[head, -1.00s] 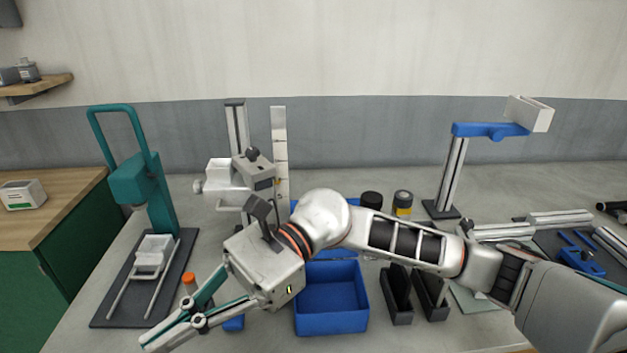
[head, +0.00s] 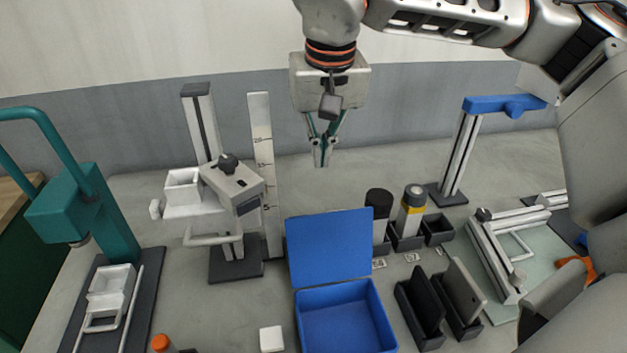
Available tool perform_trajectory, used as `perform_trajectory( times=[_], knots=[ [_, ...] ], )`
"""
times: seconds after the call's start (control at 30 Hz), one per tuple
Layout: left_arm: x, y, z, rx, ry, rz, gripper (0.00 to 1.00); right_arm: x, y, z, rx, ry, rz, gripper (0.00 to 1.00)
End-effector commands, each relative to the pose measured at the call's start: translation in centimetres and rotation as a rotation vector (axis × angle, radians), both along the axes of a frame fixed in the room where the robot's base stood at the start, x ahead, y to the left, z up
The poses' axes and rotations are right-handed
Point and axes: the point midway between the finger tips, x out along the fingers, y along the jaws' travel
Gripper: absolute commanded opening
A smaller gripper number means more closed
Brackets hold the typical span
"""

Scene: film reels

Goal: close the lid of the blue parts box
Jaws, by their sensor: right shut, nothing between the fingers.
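The blue parts box (head: 346,322) stands on the table at the lower middle of the head view, and the inside that shows is empty. Its blue lid (head: 329,246) stands up open at the box's back edge, leaning back a little. My right gripper (head: 321,163) points down above and behind the lid, apart from it. Its fingers are together with nothing between them. My left gripper is not in view.
A grey stand with a clamp (head: 232,190) and an upright ruler (head: 264,170) are left of the lid. Dark holders (head: 422,312) stand right of the box, with capped bottles (head: 412,212) behind them. A white block (head: 271,339) lies left of the box.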

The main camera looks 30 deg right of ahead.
Motion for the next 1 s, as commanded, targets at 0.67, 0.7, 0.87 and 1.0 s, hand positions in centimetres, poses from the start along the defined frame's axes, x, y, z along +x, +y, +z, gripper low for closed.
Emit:
perform_trajectory(
  times=[0.67, 0.7, 0.87, 1.0],
  knots=[
    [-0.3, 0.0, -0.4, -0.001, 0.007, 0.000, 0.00, 0.8, -0.2, -9.4, -0.001, -0.001, 0.004, 0.00],
    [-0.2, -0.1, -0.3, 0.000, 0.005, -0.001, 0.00, 0.3, -0.1, -9.3, -0.001, -0.002, 0.004, 0.00],
    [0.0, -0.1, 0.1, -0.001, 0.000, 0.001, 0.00, -1.3, 0.3, -9.1, -0.001, -0.001, 0.002, 0.00],
    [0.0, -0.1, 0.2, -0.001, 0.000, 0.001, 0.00, -1.8, 0.4, -9.1, -0.001, 0.000, 0.000, 0.00]
  ],
)
